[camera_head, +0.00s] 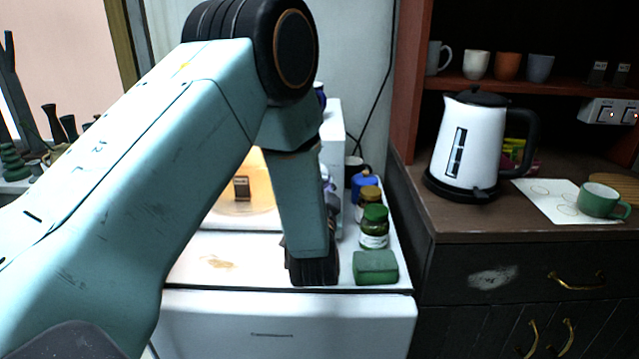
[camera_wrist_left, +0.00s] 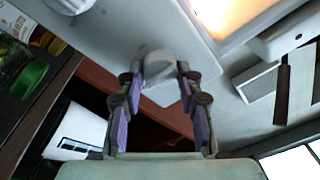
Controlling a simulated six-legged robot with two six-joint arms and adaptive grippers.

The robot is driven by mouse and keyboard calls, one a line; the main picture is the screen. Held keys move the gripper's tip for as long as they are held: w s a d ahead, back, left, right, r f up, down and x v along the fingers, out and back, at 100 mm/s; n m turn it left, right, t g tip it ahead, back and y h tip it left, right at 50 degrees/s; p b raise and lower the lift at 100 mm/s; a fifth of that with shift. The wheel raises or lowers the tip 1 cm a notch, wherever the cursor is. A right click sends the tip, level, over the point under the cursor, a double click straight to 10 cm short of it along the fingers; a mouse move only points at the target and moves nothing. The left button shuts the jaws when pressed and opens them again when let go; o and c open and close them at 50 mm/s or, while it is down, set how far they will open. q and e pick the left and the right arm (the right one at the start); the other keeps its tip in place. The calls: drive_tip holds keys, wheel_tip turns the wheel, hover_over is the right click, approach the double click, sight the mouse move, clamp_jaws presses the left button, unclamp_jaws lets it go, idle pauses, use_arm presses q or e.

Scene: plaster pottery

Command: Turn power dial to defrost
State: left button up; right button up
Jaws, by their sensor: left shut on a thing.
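The power dial (camera_wrist_left: 158,66) is a pale grey knob on the light panel of the microwave (camera_wrist_left: 110,38), seen in the left wrist view. My left gripper (camera_wrist_left: 160,82) has its two fingers on either side of the dial and is shut on it. In the head view my left arm covers much of the microwave, and the dial and my left fingertips are hidden. The microwave's warm lit interior (camera_head: 255,170) shows behind the arm. The dial's setting marks cannot be read. My right gripper is not in view.
A green sponge-like block (camera_head: 375,267), a green-lidded jar (camera_head: 374,228) and other jars stand close to the right of my left wrist on a white surface (camera_head: 215,262). A white kettle (camera_head: 470,145) and a green mug (camera_head: 600,201) stand on the right counter.

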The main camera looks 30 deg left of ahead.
use_arm(q)
drive_tip(key=shift+f+n+g+y+b, duration=0.1)
drive_tip(key=shift+n+g+y+b, duration=0.15)
drive_tip(key=shift+n, duration=1.75)
drive_tip(key=shift+f+n+g+y+b, duration=0.15)
drive_tip(key=shift+n+y+b, duration=0.15)
drive_tip(key=shift+n, duration=1.7)
drive_tip(key=o, duration=1.2)
drive_tip(key=shift+r, duration=0.1)
drive_tip(key=shift+r, duration=0.1)
